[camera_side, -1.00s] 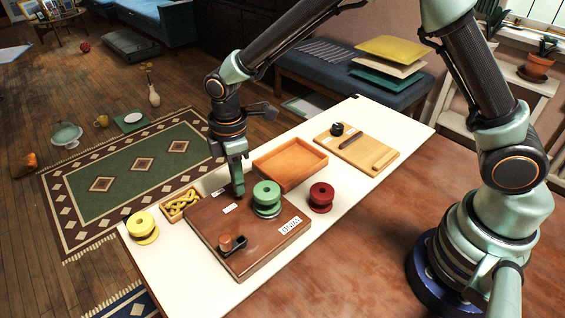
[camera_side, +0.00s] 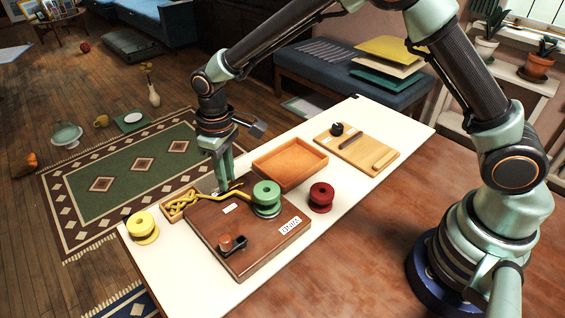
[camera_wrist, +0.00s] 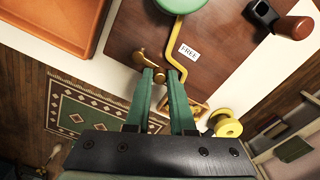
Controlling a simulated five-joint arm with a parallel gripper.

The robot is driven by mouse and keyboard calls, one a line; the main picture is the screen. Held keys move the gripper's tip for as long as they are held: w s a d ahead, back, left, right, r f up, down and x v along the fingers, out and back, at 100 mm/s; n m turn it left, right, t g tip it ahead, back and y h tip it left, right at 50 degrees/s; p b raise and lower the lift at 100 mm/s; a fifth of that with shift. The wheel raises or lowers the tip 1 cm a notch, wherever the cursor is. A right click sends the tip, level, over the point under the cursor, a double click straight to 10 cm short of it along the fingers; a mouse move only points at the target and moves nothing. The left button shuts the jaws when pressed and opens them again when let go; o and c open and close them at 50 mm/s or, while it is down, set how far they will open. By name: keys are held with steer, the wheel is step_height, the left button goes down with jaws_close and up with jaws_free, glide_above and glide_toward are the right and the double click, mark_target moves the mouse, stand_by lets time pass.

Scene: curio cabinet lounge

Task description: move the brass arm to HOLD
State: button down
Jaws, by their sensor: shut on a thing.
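The brass arm (camera_wrist: 141,57) is a small lever on the brown wooden board (camera_wrist: 135,20). In the wrist view, its knobbed end lies between my fingertips. My gripper (camera_wrist: 160,76) is shut on it; in the side view, my gripper (camera_side: 224,190) is low over the board's far edge and hides most of the arm. A yellow cord (camera_wrist: 182,42) runs from the green spool (camera_side: 266,195) past my right fingertip, towards a small tray (camera_side: 178,213). A white label (camera_wrist: 189,52) reads FREE. I see no readable HOLD label.
An orange tray (camera_side: 290,163) stands behind the board, with a red spool (camera_side: 321,194) to the right and a yellow spool (camera_side: 142,227) to the left. A light wooden board (camera_side: 378,150) lies farther right.

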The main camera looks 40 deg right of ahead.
steer(key=shift+w+m, duration=0.3)
steer(key=shift+m, duration=0.6)
steer(key=c, duration=0.8)
jaws_free()
steer(key=shift+o, duration=0.2)
steer(key=shift+r, duration=0.1)
step_height(320, 180, up, 12)
